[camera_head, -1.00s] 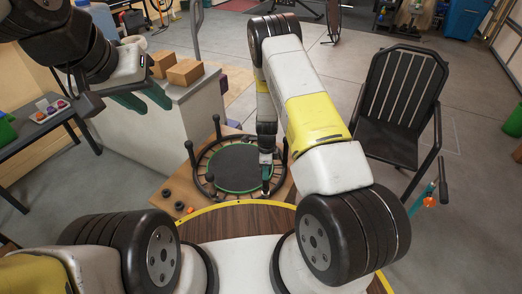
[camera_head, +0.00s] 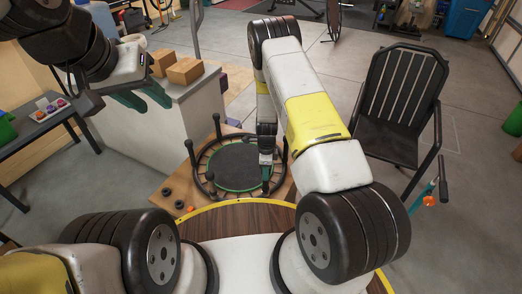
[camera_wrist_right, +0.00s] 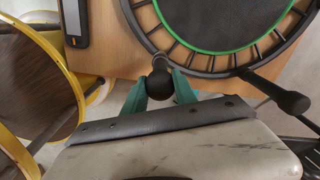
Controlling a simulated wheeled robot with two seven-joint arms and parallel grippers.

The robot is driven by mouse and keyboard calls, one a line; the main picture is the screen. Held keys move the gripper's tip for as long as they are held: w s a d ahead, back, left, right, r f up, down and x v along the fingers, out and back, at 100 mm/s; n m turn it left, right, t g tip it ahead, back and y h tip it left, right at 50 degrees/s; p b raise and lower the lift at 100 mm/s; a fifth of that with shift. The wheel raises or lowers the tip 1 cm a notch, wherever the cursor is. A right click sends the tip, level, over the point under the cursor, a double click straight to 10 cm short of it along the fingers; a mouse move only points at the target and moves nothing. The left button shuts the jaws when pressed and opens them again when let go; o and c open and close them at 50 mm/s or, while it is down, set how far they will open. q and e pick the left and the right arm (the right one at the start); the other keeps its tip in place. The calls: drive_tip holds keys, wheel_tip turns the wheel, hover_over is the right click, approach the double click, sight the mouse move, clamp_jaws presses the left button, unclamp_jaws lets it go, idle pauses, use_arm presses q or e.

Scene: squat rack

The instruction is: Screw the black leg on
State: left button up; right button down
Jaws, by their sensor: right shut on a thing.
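An upturned round trampoline (camera_head: 237,165) with a green-edged black mat lies on a wooden table. Several black legs stand up from its rim, among them one at the left (camera_head: 190,150) and one at the back (camera_head: 216,126). My right gripper (camera_head: 266,180) is at the rim's near right. In the right wrist view its green fingers (camera_wrist_right: 160,88) are shut on a black leg (camera_wrist_right: 160,83), whose round end shows between them. The leg's joint with the rim is hidden. My left gripper (camera_head: 146,98) hangs open and empty at the upper left, away from the trampoline.
Small black round parts (camera_head: 167,192) lie on the table's left part. A dark handheld device (camera_wrist_right: 75,22) lies on the wood in the wrist view. Another leg (camera_wrist_right: 293,102) sticks out to the right there. Boxes (camera_head: 185,71) stand on a white cabinet; a black chair (camera_head: 400,105) stands right.

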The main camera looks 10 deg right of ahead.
drive_tip(key=shift+f, duration=0.3)
unclamp_jaws()
idle(0.9)
